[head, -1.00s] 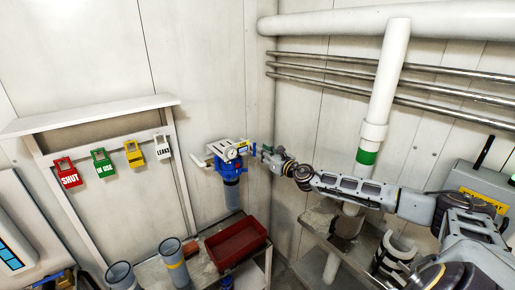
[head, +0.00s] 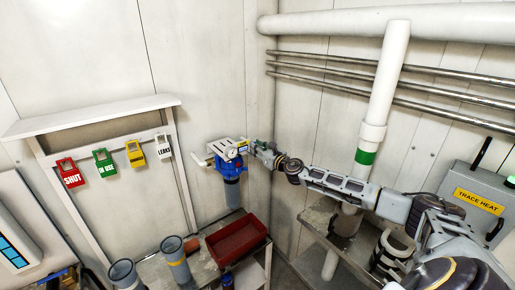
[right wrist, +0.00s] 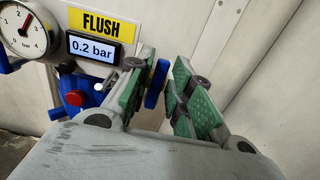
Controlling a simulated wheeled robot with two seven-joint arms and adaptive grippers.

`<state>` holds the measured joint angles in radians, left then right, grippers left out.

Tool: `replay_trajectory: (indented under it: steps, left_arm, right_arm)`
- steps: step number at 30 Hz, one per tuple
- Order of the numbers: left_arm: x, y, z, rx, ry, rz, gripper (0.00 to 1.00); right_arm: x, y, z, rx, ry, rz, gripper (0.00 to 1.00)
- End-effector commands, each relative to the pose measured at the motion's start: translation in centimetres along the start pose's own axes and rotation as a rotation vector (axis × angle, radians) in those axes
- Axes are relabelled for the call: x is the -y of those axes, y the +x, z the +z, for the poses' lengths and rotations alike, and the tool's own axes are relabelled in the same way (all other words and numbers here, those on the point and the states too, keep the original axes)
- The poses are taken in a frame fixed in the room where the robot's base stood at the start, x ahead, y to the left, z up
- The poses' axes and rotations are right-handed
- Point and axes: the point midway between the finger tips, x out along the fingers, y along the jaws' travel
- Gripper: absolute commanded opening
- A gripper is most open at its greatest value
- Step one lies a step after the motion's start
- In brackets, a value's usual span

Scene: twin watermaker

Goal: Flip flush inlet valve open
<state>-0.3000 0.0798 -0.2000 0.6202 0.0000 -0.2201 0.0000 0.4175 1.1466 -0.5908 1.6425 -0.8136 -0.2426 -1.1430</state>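The flush unit (head: 228,158) is a blue filter housing with a white top on the back wall. In the right wrist view, its yellow FLUSH label (right wrist: 104,25), a round gauge and a 0.2 bar display (right wrist: 92,48) show at the upper left. A blue valve lever (right wrist: 157,83) stands between the green pads of my right gripper (right wrist: 160,88). The fingers are apart on either side of the lever; I see no clear grip on it. In the head view, my right gripper (head: 257,149) is at the unit's right side. My left gripper is not in view.
A red tray (head: 238,241) and grey cylinders (head: 175,260) stand on the bench below. Coloured tags (head: 103,162) hang on the left rack. A white pipe with a green band (head: 365,157) stands behind my right arm. A TRACE HEAT box (head: 480,200) is at right.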

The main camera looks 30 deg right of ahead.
Motion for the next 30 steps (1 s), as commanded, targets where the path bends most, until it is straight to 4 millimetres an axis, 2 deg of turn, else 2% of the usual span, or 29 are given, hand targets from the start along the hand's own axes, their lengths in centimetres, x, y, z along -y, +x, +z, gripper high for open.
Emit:
replay_trajectory:
  steps: [5,11,21,30]
  left_arm:
    - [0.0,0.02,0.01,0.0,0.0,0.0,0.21]
    - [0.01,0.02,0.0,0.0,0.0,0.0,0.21]
    - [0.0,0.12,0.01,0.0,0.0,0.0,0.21]
    - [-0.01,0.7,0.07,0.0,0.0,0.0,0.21]
  right_arm:
    - [0.0,-0.01,-0.02,0.0,0.0,0.0,0.21]
    - [0.01,-0.02,0.0,0.0,0.0,0.0,0.0]
    - [0.09,-0.02,-0.03,0.0,0.017,0.0,0.0]
    - [0.63,-0.03,-0.17,0.0,0.132,-0.002,0.0]
